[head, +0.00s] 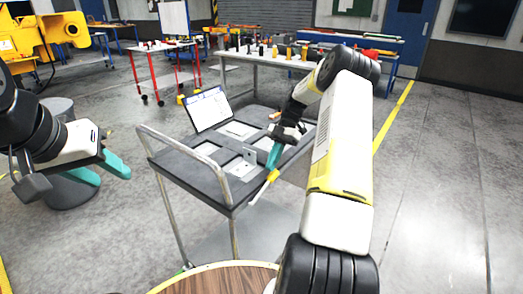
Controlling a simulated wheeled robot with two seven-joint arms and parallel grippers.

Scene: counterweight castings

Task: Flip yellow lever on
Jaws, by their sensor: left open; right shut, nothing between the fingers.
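The yellow lever (272,175) shows as a small yellow piece at the front right edge of the grey cart (206,178). A thin pale bar runs down and left from it, past the cart's edge. My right gripper (273,158) is shut and empty, its teal fingers pointing down just above the yellow piece. I cannot tell whether they touch it. The lever's on or off position is not clear. My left gripper (107,176) is open and empty, left of the cart, with its teal fingers spread apart.
The cart top carries a tilted screen (209,108), flat light plates and a small upright bracket (249,156). A metal handle rail (180,142) rises at its front. A round wooden top (215,281) is at the bottom. A table with small parts stands behind. The floor at right is clear.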

